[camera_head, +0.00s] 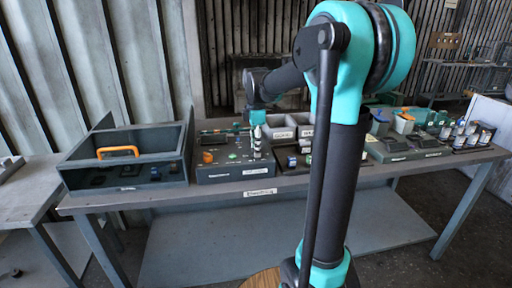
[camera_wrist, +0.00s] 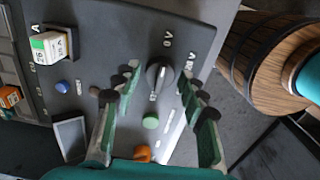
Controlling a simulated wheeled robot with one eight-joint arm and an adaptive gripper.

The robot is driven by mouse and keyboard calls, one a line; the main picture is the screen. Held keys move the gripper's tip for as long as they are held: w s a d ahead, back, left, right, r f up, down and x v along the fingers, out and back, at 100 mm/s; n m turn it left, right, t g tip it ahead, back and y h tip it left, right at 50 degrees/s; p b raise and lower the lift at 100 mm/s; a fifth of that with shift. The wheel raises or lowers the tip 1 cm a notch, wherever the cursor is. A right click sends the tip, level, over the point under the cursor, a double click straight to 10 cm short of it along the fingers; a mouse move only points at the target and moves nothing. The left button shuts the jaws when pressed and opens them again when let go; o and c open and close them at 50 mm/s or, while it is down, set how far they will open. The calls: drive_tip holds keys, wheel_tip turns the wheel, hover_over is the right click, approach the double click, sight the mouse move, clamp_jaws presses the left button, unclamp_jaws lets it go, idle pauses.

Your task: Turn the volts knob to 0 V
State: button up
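The volts knob (camera_wrist: 158,77) is a round black dial with a pale mark on its raised ridge, on a dark grey panel (camera_wrist: 112,30). My gripper (camera_wrist: 159,82) is open, one finger on each side of the knob, with visible gaps. In the head view my gripper (camera_head: 258,138) points down over the control box (camera_head: 235,170).
The panel also has a green button (camera_wrist: 151,122), an orange knob (camera_wrist: 142,153), a blue button (camera_wrist: 62,87) and a block-shaped meter (camera_wrist: 50,45). In the head view, an open grey bin with an orange handle (camera_head: 118,151) stands left; several small parts crowd the bench's right.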

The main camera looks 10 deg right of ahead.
drive_tip(key=shift+o, duration=0.4)
wheel_tip(320, 180, up, 12)
idle(0.4)
